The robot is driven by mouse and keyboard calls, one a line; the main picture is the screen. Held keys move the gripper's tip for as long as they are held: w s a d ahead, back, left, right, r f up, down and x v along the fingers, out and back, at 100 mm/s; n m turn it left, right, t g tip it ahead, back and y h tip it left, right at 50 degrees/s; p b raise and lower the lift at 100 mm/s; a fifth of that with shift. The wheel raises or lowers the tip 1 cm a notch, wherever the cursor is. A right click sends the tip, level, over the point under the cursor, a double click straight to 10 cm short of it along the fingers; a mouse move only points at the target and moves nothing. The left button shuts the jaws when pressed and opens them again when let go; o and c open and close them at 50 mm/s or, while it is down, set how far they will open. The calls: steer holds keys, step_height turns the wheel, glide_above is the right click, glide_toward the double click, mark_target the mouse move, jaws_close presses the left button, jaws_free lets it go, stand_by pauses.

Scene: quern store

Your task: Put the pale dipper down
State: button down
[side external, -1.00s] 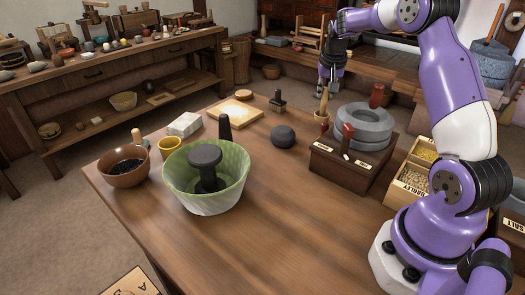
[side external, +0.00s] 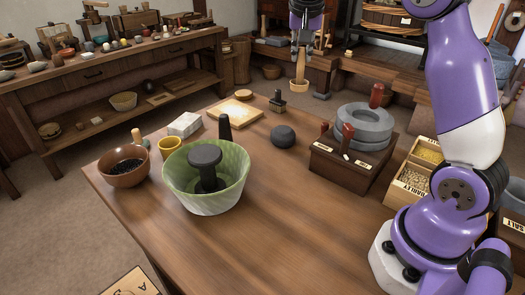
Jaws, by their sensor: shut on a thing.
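The pale dipper (side external: 299,84), a light wooden cup with an upright handle, hangs in the air in the side external view, above and beyond the table's far edge as seen here. My gripper (side external: 301,52) is at the top of its handle and shut on it. The dipper looks about upright, and I see nothing touching its underside. The fingertips are small and partly dark against the background.
On the table (side external: 240,255) are a green bowl with a dark pestle (side external: 225,195), a brown bowl (side external: 125,180), a yellow cup (side external: 170,147), a dark ball (side external: 283,137), a brush (side external: 277,102) and a stone quern (side external: 362,125). The front middle is clear.

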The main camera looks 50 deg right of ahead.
steer(key=w+a+r+n+t+y, duration=0.1)
steer(key=w+a+n+t+y, duration=0.15)
steer(key=a+n, duration=1.05)
steer(key=s+a+n+g+y, duration=0.1)
steer(key=s+a+n+y, duration=0.15)
steer(key=a, duration=0.55)
steer(key=s+a+n+g+y, duration=0.1)
steer(key=s+a+n+y, duration=0.15)
steer(key=a, duration=0.55)
steer(key=s+a+n+g, duration=0.3)
steer(key=s+a+n, duration=0.6)
steer(key=s, duration=0.3)
steer(key=s+a+n+g, duration=0.1)
steer(key=s+n+g, duration=0.2)
steer(key=s+n, duration=1.1)
steer(key=w+d+f+m, duration=0.1)
steer(key=w+f, duration=0.3)
steer(key=f, duration=0.4)
steer(key=w+d+f+m, duration=0.1)
steer(key=w+f+m, duration=0.1)
steer(key=w+f, duration=0.3)
steer(key=shift+d+f, duration=0.3)
steer(key=shift+f, duration=1.35)
